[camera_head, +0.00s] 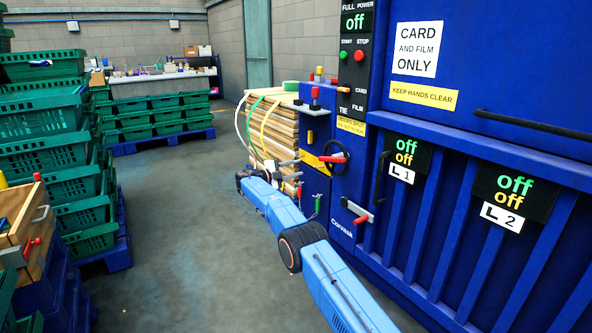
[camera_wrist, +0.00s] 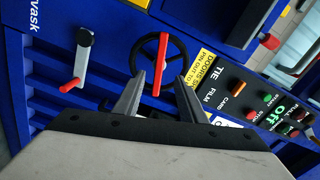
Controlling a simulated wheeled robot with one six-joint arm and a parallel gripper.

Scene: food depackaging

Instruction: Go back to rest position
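My gripper (camera_wrist: 161,78) is open in the wrist view, its two grey fingers apart with nothing seen gripped. It points at a black handwheel (camera_wrist: 134,60) with a red bar handle (camera_wrist: 161,60) on the blue machine. The bar's lower end shows between the fingertips; the distance to it cannot be told. In the head view my blue arm reaches forward from the lower right, with its wrist left of the machine's front. The handwheel also shows there (camera_head: 343,148).
The blue baler (camera_head: 450,240) fills the right side, with a red-handled crank (camera_head: 356,211) and control panel (camera_head: 355,60). Layered cardboard (camera_head: 278,130) stands beside it. Green crates (camera_head: 45,150) stack at left, with a wooden box (camera_head: 28,228) in front. The grey floor (camera_head: 190,250) between is clear.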

